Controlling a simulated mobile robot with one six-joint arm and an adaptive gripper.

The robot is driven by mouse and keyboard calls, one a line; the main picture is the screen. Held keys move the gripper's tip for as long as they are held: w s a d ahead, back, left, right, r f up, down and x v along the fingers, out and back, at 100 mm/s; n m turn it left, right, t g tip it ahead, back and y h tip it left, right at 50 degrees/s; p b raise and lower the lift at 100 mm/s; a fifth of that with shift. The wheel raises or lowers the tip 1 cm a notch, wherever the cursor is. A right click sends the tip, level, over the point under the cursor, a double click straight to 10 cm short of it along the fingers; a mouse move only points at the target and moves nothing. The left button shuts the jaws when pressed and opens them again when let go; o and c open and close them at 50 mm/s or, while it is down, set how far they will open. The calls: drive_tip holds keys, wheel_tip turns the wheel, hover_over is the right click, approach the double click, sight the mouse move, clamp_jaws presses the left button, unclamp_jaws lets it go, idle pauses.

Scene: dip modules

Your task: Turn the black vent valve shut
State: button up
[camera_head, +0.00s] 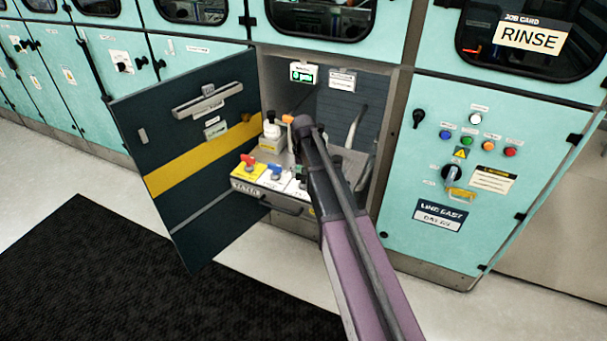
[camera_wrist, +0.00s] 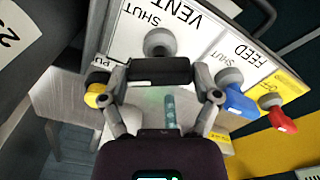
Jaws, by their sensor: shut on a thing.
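The black vent valve (camera_wrist: 160,71) shows in the wrist view as a black bar handle on a grey round stem, in front of a white plate marked VENT and SHUT. My gripper (camera_wrist: 163,84) is shut on this handle, a finger at each end of it. The handle lies crosswise in the picture. The plate's lettering appears upside down. In the head view my arm hides most of the vent valve and the gripper.
A blue FEED handle (camera_wrist: 240,103) and a red handle (camera_wrist: 278,118) stand to the right in the wrist view; a yellow knob (camera_wrist: 96,92) is close on the left.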

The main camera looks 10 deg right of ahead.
drive_tip(key=m, duration=0.6)
idle(0.5)
drive_tip(key=o, duration=1)
drive_tip(key=shift+c, duration=0.2)
drive_tip(key=shift+n, duration=0.3)
